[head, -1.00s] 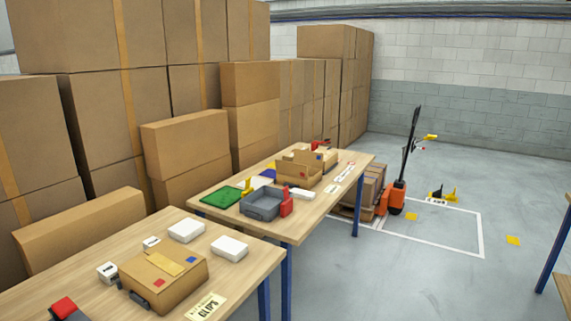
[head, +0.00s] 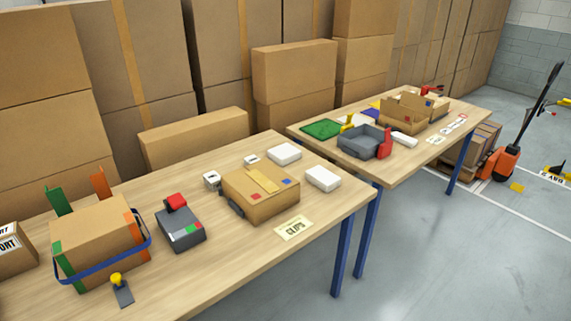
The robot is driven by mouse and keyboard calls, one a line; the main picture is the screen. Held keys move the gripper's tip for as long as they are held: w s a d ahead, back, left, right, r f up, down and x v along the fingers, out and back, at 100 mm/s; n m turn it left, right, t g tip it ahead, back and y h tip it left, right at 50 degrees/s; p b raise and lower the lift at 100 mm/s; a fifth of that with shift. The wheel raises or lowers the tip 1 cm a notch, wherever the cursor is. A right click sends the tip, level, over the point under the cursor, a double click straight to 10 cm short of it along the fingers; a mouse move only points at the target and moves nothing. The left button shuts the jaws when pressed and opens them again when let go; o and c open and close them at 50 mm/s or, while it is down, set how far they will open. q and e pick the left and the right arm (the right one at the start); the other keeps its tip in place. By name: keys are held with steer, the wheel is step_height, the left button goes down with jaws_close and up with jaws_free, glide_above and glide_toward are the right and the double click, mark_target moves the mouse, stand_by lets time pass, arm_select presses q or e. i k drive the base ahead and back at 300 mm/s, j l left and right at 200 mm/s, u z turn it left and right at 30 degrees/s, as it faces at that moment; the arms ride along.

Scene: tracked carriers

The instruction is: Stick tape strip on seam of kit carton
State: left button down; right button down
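A closed brown carton (head: 272,207) sits on the near table, with red and blue squares on top and dark clips on its left side. I cannot tell for sure that it is the kit carton. A yellowish strip (head: 262,176), which looks like tape, lies across its top and reaches the far edge. I cannot tell whether it is stuck down or how it lies on a seam. A second, open carton (head: 400,124) with raised flaps stands on the far table. Neither of my grippers is in view.
On the near table (head: 355,197) are a strapped carton (head: 98,240), a grey device with a red top (head: 181,231), white boxes (head: 323,178) and a CLIPS card (head: 294,229). A grey bin (head: 361,142) and a green tray (head: 322,129) are on the far table. Large cartons stand behind.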

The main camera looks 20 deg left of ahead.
mark_target(265, 183)
steer(key=l, duration=0.65)
steer(key=i+l, duration=0.15)
steer(key=l, duration=0.45)
steer(key=u, duration=1.25)
